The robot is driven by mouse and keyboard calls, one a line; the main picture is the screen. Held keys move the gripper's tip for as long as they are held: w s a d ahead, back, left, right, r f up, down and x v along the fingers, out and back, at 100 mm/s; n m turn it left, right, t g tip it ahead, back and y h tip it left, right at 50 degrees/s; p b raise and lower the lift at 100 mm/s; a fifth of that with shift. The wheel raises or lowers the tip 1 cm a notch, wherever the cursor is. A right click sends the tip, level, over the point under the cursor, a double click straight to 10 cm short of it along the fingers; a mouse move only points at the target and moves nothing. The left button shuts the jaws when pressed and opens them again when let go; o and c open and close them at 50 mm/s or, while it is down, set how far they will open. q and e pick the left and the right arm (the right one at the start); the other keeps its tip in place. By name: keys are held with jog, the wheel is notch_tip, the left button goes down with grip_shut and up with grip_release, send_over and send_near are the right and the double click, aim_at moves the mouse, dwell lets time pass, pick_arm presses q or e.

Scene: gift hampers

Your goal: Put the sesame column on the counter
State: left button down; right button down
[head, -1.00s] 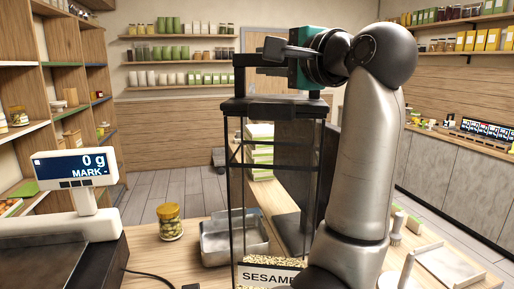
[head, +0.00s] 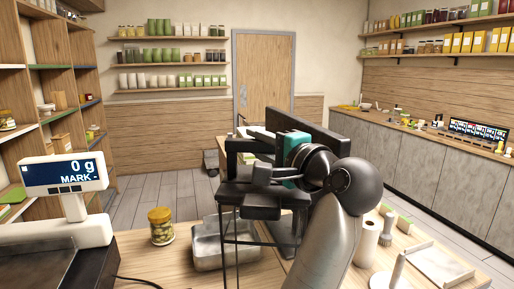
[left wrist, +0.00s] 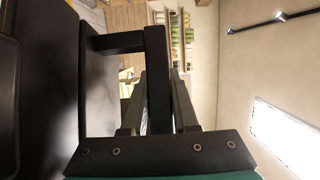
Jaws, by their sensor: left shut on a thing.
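The sesame column (head: 236,192) is a tall clear case with a black lid, thin black posts and a handle on top. It looks upright in the head view; its lower part and label are below the picture. My left gripper (head: 250,165) is shut on its top handle. In the left wrist view the column's black top (left wrist: 100,95) fills the left side, with the gripper fingers (left wrist: 158,105) at the handle. The wooden counter (head: 135,250) lies below; whether the column touches it is hidden. My right gripper is out of view.
A steel tray (head: 207,258) stands right behind the column's posts. A gold-lidded jar (head: 161,228) and a scale display (head: 65,173) stand to the left. A white roll (head: 367,243), a brush (head: 387,229) and a pale tray (head: 440,268) stand to the right.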

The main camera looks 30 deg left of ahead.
pick_arm(q)
jog(key=shift+f, duration=0.45)
jog(key=shift+f+b, duration=0.2)
jog(key=shift+b, duration=0.1)
jog(key=c, duration=0.7)
grip_release()
